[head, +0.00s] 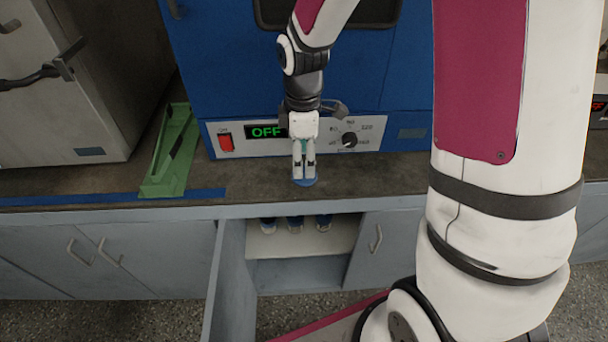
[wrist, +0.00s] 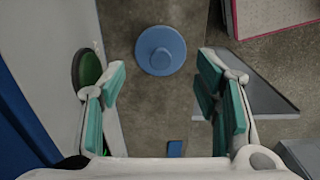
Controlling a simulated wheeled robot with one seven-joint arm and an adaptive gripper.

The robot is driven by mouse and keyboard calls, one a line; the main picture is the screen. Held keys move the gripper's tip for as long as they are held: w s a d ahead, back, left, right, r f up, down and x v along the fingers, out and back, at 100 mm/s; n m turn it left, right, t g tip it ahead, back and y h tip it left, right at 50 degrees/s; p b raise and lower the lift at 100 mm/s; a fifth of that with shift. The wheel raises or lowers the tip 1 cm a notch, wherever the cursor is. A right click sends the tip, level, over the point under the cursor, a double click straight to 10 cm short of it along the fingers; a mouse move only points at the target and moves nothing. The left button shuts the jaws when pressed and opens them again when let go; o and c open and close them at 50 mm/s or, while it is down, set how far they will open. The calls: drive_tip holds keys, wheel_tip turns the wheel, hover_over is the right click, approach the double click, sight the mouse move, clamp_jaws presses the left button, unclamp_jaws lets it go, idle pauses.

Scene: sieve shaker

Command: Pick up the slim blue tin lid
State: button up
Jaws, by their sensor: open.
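The slim blue tin lid (head: 312,183) lies on the dark counter near its front edge, right below my gripper (head: 304,177). In the wrist view the lid (wrist: 161,50) is a round blue disc with a raised smaller round middle. My gripper (wrist: 160,78) is open, with its teal-padded fingers apart and nothing between them. In the wrist view the lid sits ahead of the fingertips, roughly centred between them. In the head view the fingers hide part of the lid, and I cannot tell whether they touch it.
The blue machine (head: 235,80) with its OFF display stands close behind my gripper. A green tray-like piece (head: 172,150) lies at left on the counter. Below, a cupboard door (head: 226,280) stands open, with several blue-and-white containers (head: 295,225) inside. Counter to the right is clear.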

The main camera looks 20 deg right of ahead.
sight(304, 168)
wheel_tip(304, 168, down, 4)
drive_tip(key=shift+d+f, duration=0.1)
drive_tip(key=shift+d, duration=0.05)
drive_tip(key=c, duration=0.6)
drive_tip(key=shift+r, duration=0.2)
wheel_tip(304, 168, up, 4)
drive_tip(key=shift+f, duration=0.15)
drive_tip(key=s+p, duration=0.1)
drive_tip(key=s, duration=0.3)
drive_tip(key=s+r+p, duration=0.1)
drive_tip(key=s, duration=0.4)
drive_tip(key=s+a+p, duration=0.1)
drive_tip(key=s+p, duration=0.1)
drive_tip(key=s, duration=0.2)
drive_tip(key=shift+s+r, duration=0.25)
drive_tip(key=shift+p, duration=0.55)
drive_tip(key=shift+s+r+p, duration=0.1)
drive_tip(key=shift+p, duration=0.55)
